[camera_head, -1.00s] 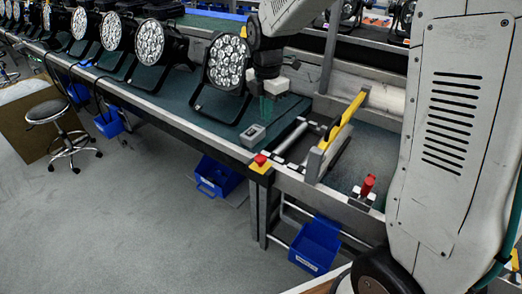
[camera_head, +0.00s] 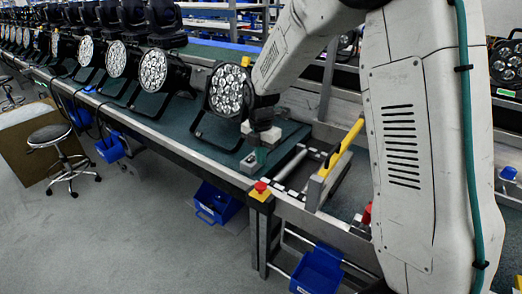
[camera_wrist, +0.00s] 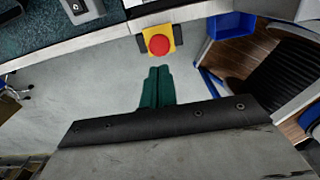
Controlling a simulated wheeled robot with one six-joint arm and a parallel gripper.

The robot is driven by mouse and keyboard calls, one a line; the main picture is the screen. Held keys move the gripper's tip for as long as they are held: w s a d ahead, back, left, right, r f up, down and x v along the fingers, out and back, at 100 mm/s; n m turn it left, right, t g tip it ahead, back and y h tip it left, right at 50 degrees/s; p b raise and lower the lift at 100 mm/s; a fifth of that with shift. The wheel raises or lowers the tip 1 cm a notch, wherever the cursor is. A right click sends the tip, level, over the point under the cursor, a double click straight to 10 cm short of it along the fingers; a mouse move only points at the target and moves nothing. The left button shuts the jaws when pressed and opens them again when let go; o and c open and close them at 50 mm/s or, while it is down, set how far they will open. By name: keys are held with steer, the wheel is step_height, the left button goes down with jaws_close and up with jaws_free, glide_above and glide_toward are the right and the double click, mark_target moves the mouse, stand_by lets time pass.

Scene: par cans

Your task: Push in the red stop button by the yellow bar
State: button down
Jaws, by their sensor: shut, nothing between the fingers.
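The red stop button (camera_head: 261,187) sits on a yellow housing (camera_head: 260,195) at the front edge of the bench. The yellow bar (camera_head: 343,147) slants up to its right. In the wrist view the red button (camera_wrist: 159,44) lies just beyond the fingertips on its yellow plate (camera_wrist: 147,33), with a visible gap. My gripper (camera_head: 260,156) has green fingers, shut together and empty. In the head view it is above and behind the button, beside a small grey box; its fingers (camera_wrist: 158,70) point toward the button in the wrist view. The button is unobstructed in both views.
A small grey switch box (camera_head: 249,164) stands on the bench close to my fingers. A round stage light (camera_head: 228,90) stands behind it. Blue bins (camera_head: 217,203) hang below the bench. A red part (camera_head: 367,213) is at right. The floor in front is clear.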

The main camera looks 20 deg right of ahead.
mark_target(261, 185)
step_height(261, 185, down, 9)
stand_by(0.3)
steer(key=shift+s+f, duration=0.25)
steer(key=shift+f, duration=0.9)
step_height(261, 185, up, 15)
steer(key=shift+w, duration=0.25)
steer(key=shift+f, duration=0.1)
